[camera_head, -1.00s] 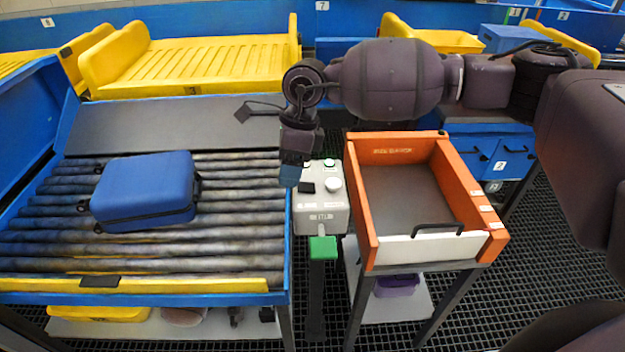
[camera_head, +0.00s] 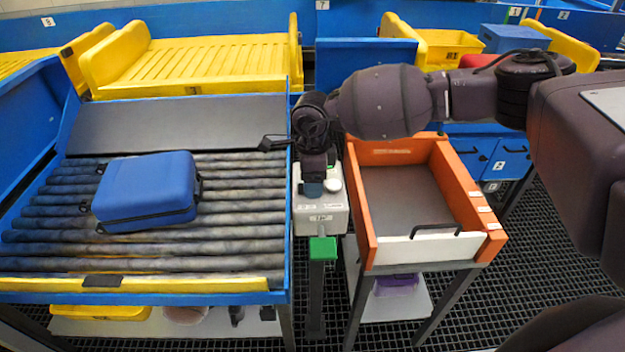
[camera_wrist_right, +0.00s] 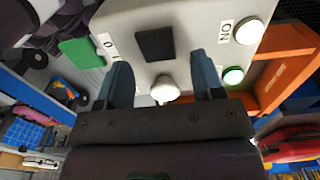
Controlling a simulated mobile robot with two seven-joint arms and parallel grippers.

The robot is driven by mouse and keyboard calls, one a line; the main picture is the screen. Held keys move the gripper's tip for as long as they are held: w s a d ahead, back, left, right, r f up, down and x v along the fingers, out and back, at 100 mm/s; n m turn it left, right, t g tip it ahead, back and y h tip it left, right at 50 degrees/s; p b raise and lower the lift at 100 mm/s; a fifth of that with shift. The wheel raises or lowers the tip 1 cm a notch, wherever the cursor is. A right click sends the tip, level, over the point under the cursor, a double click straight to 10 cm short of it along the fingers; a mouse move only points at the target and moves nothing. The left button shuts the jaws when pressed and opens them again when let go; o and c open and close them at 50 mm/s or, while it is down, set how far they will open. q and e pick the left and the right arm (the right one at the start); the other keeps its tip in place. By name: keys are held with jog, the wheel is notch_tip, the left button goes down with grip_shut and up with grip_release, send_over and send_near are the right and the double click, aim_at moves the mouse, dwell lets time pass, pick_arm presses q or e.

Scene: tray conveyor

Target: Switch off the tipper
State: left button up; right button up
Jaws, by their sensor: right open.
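A pale grey control box (camera_head: 321,217) stands on a post between the roller bed and the orange tray. In the right wrist view the box (camera_wrist_right: 195,30) shows a black square part (camera_wrist_right: 155,43), a 0/1 label (camera_wrist_right: 106,46), a white round button (camera_wrist_right: 248,32) beside an ON label, and a green-rimmed white button (camera_wrist_right: 233,76). My right gripper (camera_head: 313,188) is over the box, pointing down. In the wrist view it (camera_wrist_right: 163,84) is open, with a pale rounded knob (camera_wrist_right: 165,89) between its blue fingers, apart from both. My left gripper is not in view.
A blue suitcase (camera_head: 147,190) lies on the roller bed (camera_head: 240,220) to the left. The orange tray (camera_head: 362,205) is close on the right of the box and looks empty. A yellow slatted chute (camera_head: 200,65) is behind.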

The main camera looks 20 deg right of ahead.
jog(key=shift+f, duration=0.55)
jog(key=c, duration=0.9)
jog(key=shift+a+h+b, duration=0.35)
jog(key=shift+h+b, duration=0.3)
jog(key=shift+h, duration=0.25)
jog(key=shift+c, duration=0.2)
jog(key=shift+w+a+r+g+h+b, duration=0.1)
jog(key=shift+g+h+b, duration=0.35)
jog(key=shift+h, duration=0.45)
